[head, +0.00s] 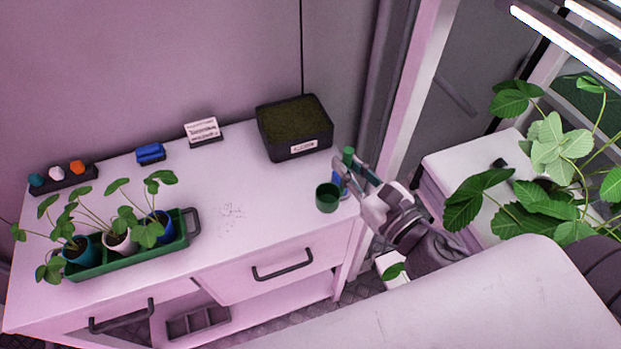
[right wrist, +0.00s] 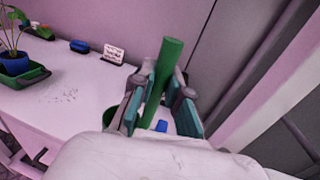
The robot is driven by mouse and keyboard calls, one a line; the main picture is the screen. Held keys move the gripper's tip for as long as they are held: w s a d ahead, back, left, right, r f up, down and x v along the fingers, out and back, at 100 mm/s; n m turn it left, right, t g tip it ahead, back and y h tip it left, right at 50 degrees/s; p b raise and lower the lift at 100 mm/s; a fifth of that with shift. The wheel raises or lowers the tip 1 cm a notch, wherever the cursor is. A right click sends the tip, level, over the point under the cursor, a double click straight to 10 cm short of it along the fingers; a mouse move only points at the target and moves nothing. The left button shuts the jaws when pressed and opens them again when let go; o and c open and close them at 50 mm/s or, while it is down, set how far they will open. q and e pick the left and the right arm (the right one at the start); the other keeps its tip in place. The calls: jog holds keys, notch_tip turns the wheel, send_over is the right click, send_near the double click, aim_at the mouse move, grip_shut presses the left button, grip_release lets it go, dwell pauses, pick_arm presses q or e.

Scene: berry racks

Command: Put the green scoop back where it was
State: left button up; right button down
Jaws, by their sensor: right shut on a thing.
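The green scoop shows as an upright green handle (head: 348,155) and, just left of it, a round dark green cup (head: 328,198) at the table's right end. The join between them is hidden by my gripper. My right gripper (head: 355,173) is shut on the handle. In the right wrist view the handle (right wrist: 167,65) stands up between the finger pads, slightly tilted, and part of the green cup (right wrist: 108,118) shows behind the left finger. A small blue thing (head: 338,183) is beside the fingers, mostly covered; it also shows in the right wrist view (right wrist: 160,126). My left gripper is not in view.
A black box of dark soil (head: 310,142) with a label stands behind the scoop. A white sign (head: 203,130), a blue block (head: 150,153), a holder with coloured knobs (head: 62,182) and a green tray (head: 180,243) of potted plants are farther left.

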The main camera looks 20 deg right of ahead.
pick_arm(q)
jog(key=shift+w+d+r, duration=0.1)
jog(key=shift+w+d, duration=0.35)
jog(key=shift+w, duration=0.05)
pick_arm(e)
jog(key=w+a+f, duration=0.4)
jog(key=w+f, duration=0.3)
jog(key=f, duration=0.1)
jog(key=shift+f, duration=0.25)
jog(key=shift+f+b, duration=0.15)
jog(key=shift+b, duration=0.2)
jog(key=c, duration=1.2)
grip_release()
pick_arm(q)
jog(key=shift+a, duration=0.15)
pick_arm(e)
jog(key=shift+o, duration=0.2)
